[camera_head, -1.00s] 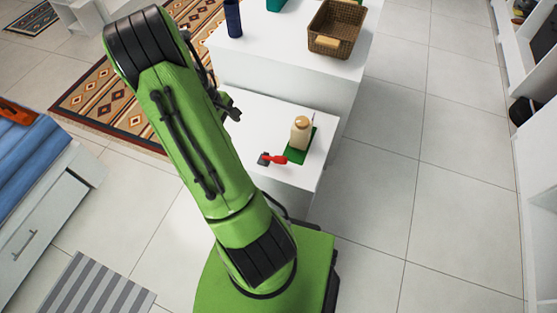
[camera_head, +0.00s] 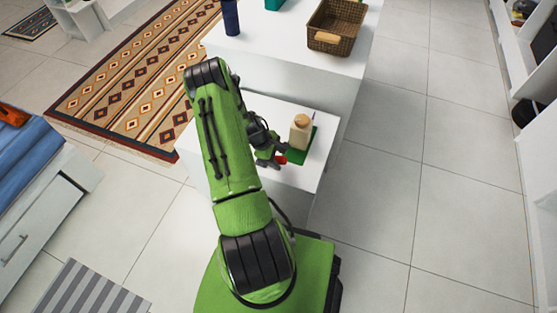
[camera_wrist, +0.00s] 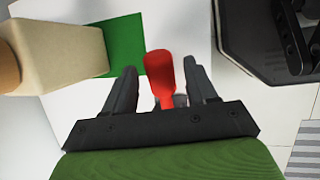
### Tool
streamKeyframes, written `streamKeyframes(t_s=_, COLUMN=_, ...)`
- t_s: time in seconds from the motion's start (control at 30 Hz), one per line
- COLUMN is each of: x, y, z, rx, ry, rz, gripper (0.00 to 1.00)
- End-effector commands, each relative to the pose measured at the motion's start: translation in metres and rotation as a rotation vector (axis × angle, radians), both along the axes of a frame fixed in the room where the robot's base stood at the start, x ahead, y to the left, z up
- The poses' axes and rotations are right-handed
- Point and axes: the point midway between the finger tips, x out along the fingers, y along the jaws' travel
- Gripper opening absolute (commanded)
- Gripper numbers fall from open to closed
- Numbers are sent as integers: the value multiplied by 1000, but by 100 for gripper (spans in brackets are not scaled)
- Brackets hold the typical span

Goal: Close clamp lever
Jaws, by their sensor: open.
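The red clamp lever (camera_wrist: 160,75) shows in the wrist view between the two fingers of my gripper (camera_wrist: 157,80). The fingers stand open on either side of it, with a gap visible around its upper part. The lever's lower end is hidden behind the gripper's body. In the head view only a bit of the red lever (camera_head: 281,160) shows beside my gripper (camera_head: 272,160). The clamp's dark base is mostly hidden there.
The low white table (camera_head: 300,178) carries these things. A taller white block behind it holds a wicker basket (camera_head: 336,27) and a dark blue cup (camera_head: 231,17). Tiled floor (camera_head: 385,200) to the right is clear.

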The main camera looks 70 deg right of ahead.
Motion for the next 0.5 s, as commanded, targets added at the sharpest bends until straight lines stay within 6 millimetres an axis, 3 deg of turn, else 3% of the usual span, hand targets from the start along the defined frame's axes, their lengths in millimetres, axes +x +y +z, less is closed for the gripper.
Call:
streamKeyframes(t_s=0.33, x=-3, y=-1, z=-6, rx=0, ry=0, rz=0, gripper=55)
streamKeyframes(t_s=0.5, x=-3, y=-1, z=-6, rx=0, ry=0, rz=0, gripper=29)
